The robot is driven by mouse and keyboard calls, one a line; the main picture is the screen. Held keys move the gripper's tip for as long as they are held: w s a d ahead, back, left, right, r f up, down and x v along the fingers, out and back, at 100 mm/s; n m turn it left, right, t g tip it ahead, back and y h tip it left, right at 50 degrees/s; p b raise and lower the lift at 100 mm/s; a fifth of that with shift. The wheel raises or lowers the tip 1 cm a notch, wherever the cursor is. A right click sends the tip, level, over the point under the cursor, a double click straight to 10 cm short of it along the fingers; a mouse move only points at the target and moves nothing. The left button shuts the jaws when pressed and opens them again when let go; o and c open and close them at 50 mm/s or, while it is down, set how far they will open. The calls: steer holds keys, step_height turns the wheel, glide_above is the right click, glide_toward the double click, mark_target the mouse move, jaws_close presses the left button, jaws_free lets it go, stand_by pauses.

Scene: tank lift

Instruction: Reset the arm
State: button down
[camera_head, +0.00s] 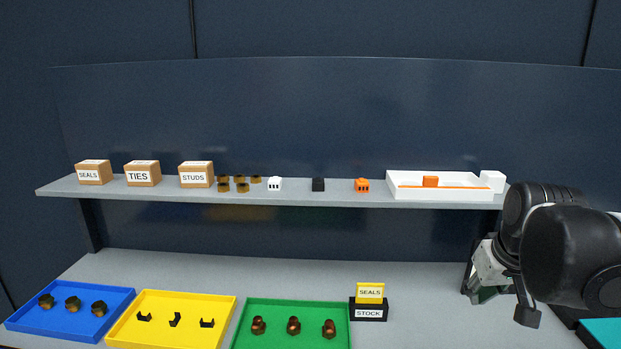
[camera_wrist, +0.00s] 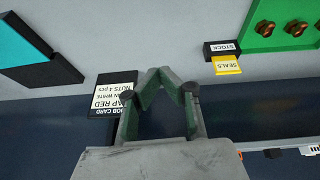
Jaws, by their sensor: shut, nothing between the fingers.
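My gripper (camera_head: 487,292) is at the right in the head view, low in front of the shelf's right end and above the grey bench. In the wrist view my gripper (camera_wrist: 159,72) has its green-grey fingers drawn together at the tips, with nothing held. It is apart from the trays and the signs. Part of it is hidden behind my dark arm links in the head view.
Blue (camera_head: 25,318), yellow (camera_head: 120,336) and green (camera_head: 245,340) trays hold small parts. A STOCK block (camera_head: 368,313) bears a SEALS card (camera_head: 370,292). The shelf (camera_head: 340,197) carries boxes, loose parts and a white tray (camera_head: 440,192). A job card (camera_wrist: 113,98) is near my fingers.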

steer(key=s+a+f+t+y, duration=0.1)
steer(key=s+a+f+t, duration=0.1)
steer(key=s+a, duration=0.7)
steer(key=shift+s+a+f+n+t, duration=0.15)
steer(key=shift+a+f+n+t, duration=0.3)
steer(key=shift+a, duration=1.35)
